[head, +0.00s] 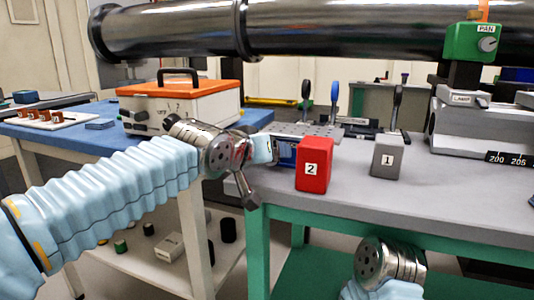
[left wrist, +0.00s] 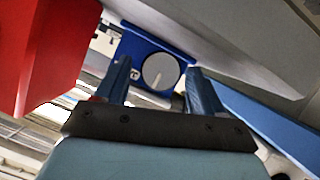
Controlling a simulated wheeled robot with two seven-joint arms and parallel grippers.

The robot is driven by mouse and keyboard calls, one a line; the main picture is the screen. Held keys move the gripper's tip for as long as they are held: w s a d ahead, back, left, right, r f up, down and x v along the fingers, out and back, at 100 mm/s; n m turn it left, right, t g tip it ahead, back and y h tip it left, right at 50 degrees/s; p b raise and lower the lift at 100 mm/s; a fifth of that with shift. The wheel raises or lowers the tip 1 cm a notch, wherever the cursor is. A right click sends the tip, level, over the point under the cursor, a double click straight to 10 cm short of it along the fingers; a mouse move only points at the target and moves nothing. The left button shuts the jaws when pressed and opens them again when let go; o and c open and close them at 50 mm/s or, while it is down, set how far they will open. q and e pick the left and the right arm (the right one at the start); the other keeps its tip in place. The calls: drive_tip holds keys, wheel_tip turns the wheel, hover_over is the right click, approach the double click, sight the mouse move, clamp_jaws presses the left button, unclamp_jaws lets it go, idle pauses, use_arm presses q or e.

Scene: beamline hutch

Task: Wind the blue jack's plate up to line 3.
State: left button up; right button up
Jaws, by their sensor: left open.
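The blue jack (head: 286,153) shows only in part in the head view, behind a red block marked 2 (head: 314,165) and beside my left gripper (head: 268,149). In the left wrist view the jack's blue face (left wrist: 130,46) carries a round grey knob (left wrist: 160,71) with a pale pointer mark. My left gripper's open fingers (left wrist: 160,86) stand on either side of the knob, with nothing clamped; I cannot tell if they touch it. The jack's plate and line 3 cannot be made out. My right arm shows at the bottom of the head view; its gripper is out of frame.
The red block stands close to the left gripper and also fills the upper left of the left wrist view (left wrist: 45,45). A grey block marked 1 (head: 387,157) stands to its right. A perforated plate (head: 318,131) with upright handles lies behind. A large dark pipe (head: 330,30) crosses above.

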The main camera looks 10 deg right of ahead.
use_arm(q)
drive_tip(key=shift+c, duration=0.5)
drive_tip(key=c, duration=1)
drive_tip(key=shift+o, duration=0.2)
drive_tip(key=shift+s+d+m+t+y+b, duration=0.2)
drive_tip(key=shift+m+t+y+b, duration=0.3)
drive_tip(key=shift+m, duration=0.6)
drive_tip(key=shift+m+t+y+b, duration=0.4)
drive_tip(key=shift+m+y+b, duration=0.45)
drive_tip(key=shift+m, duration=0.35)
